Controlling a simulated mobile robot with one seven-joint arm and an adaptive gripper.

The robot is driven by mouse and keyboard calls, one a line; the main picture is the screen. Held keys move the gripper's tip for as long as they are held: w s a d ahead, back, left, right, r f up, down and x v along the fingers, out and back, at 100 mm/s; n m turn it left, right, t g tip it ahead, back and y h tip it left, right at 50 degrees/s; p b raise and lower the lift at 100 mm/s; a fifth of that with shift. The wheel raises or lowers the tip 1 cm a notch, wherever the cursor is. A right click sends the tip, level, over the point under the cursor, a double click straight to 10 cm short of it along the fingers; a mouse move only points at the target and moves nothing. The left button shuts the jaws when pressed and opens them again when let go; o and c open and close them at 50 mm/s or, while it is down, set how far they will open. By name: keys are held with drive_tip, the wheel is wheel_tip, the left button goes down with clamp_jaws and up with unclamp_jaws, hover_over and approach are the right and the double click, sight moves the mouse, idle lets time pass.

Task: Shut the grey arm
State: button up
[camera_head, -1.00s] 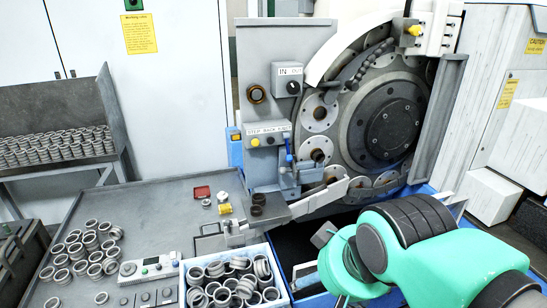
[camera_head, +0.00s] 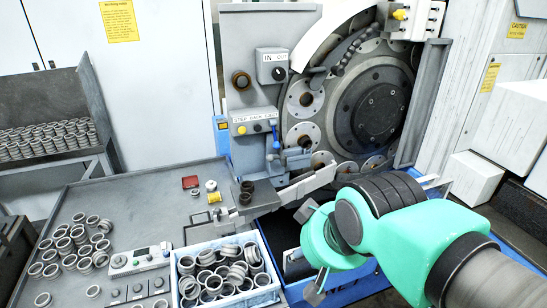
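The light grey arm (camera_head: 306,185) of the machine reaches out from the lower edge of the round wheel (camera_head: 372,105), down and left toward the grey table. It stands at a slant in front of the wheel's lower left. My gripper (camera_head: 309,213) is at the left end of my green wrist, just below and right of the grey arm. A gap seems to lie between them. My wrist hides most of the gripper, so its fingers do not show clearly. I see nothing held in it.
A control panel (camera_head: 256,130) with knobs and a blue lever stands left of the wheel. A blue-white bin (camera_head: 268,289) full of metal rings is left of my wrist. Loose rings (camera_head: 73,238) and a button box (camera_head: 143,261) lie on the grey table (camera_head: 150,205).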

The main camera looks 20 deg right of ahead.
drive_tip(key=w+t+p, duration=0.2)
drive_tip(key=w+t, duration=0.1)
drive_tip(key=w, duration=1.3)
drive_tip(key=m+t+h+p, duration=0.2)
drive_tip(key=t+h+p, duration=0.15)
drive_tip(key=t, duration=0.45)
approach(271, 160)
drive_tip(key=s+a, duration=0.1)
drive_tip(key=s, duration=0.1)
drive_tip(key=shift+d+f+t+p, duration=0.25)
drive_tip(key=shift+f+t+p, duration=0.05)
drive_tip(key=shift+p, duration=0.15)
drive_tip(key=shift+w, duration=0.15)
drive_tip(key=shift+w+d+b, duration=0.1)
drive_tip(key=shift+w+d, duration=0.35)
drive_tip(key=shift+w, duration=1.75)
drive_tip(key=shift+w+d+b, duration=0.15)
drive_tip(key=shift+w+d, duration=0.35)
drive_tip(key=shift+w, duration=1.75)
drive_tip(key=shift+w+d+b, duration=0.1)
drive_tip(key=shift+w+d, duration=0.35)
drive_tip(key=shift+w, duration=1.75)
drive_tip(key=shift+c, duration=0.3)
clamp_jaws()
